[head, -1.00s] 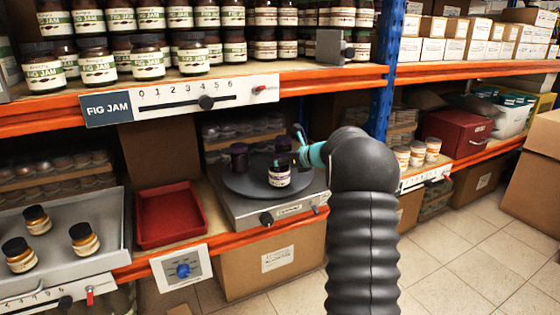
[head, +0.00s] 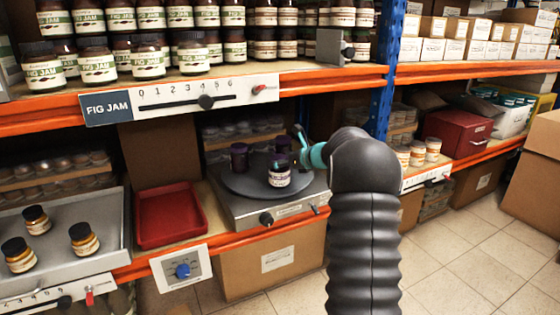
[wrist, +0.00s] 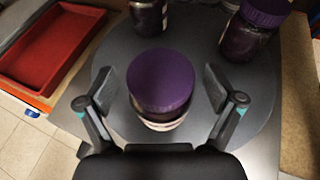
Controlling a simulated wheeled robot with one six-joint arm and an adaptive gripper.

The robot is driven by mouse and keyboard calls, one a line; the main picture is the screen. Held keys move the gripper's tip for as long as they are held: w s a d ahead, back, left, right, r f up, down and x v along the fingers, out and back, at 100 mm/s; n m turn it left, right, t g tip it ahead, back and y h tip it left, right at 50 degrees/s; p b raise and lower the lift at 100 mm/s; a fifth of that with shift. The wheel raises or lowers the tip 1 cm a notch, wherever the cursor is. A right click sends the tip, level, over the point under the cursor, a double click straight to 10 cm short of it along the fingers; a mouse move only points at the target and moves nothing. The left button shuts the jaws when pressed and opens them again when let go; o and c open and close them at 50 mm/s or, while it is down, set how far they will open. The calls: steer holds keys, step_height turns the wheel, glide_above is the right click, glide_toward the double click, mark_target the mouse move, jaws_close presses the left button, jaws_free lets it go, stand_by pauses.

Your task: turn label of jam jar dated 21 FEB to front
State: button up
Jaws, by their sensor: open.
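Three dark jars with purple lids stand upright on a round grey turntable (head: 240,187). The front jar (head: 279,176) shows a white label towards the head camera; its date is too small to read. In the wrist view, this jar (wrist: 160,85) stands between the spread fingers of my gripper (wrist: 160,90), with a gap on each side. The second jar (head: 239,157) stands at the back left. The third jar (head: 283,145) stands behind the front one, and shows at the top right of the wrist view (wrist: 250,38). I cannot tell which jar reads 21 FEB.
A red tray (head: 170,241) lies left of the turntable's scale. A grey tray (head: 108,235) with amber jars is further left. The fig jam shelf (head: 330,78) hangs above, and a blue post (head: 383,100) stands at the right.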

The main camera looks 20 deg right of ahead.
steer(key=v, duration=1.1)
steer(key=shift+s+d+r, duration=0.15)
steer(key=shift+s+r, duration=0.05)
steer(key=shift+s, duration=0.1)
steer(key=shift+r, duration=0.1)
